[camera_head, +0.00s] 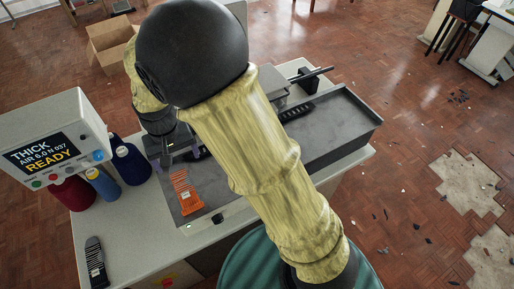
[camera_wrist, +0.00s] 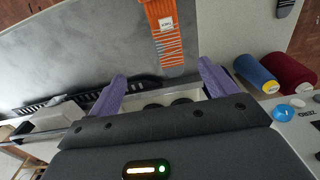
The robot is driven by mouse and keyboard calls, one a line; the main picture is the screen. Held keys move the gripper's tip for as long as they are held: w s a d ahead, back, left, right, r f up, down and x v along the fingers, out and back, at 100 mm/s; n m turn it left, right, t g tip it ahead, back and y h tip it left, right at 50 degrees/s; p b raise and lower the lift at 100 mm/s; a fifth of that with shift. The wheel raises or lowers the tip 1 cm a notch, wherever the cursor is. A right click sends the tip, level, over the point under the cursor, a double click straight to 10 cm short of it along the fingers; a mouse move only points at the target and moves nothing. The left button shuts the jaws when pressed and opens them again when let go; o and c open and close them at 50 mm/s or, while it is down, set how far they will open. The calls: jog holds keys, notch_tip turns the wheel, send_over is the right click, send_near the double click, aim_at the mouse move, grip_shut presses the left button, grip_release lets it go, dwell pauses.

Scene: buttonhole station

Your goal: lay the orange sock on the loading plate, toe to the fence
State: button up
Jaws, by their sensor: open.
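The orange sock (camera_head: 186,192) lies flat on the dark grey plate (camera_head: 215,182) of the station, with a white label and a striped grey-orange end. In the wrist view the sock (camera_wrist: 163,22) runs down from the top edge, its striped end toward my gripper, over the grey plate surface (camera_wrist: 80,55). My gripper (camera_wrist: 160,88) is open, its purple fingers apart on either side of the sock's striped end in the picture. Nothing shows held. In the head view my gripper (camera_head: 180,157) is just above the sock's far end. My arm hides part of the plate; I cannot make out the fence.
A display box (camera_head: 55,140) reading "READY" stands left, beside blue and red thread cones (camera_head: 131,165). A dark striped sock (camera_head: 95,262) lies on the white table (camera_head: 125,230) at front left. A dark tray (camera_head: 340,125) is at right. A cardboard box (camera_head: 108,45) stands behind.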

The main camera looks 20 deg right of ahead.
jog(key=s+d+r+m+t, duration=0.1)
jog(key=s+d+r, duration=0.1)
jog(key=d, duration=1)
jog(key=s+d+r+m+t, duration=0.1)
jog(key=s+d, duration=0.4)
jog(key=d, duration=0.7)
jog(key=shift+s+r+m, duration=0.2)
jog(key=shift+r+m, duration=0.1)
jog(key=shift+r, duration=0.25)
jog(key=shift+d, duration=0.1)
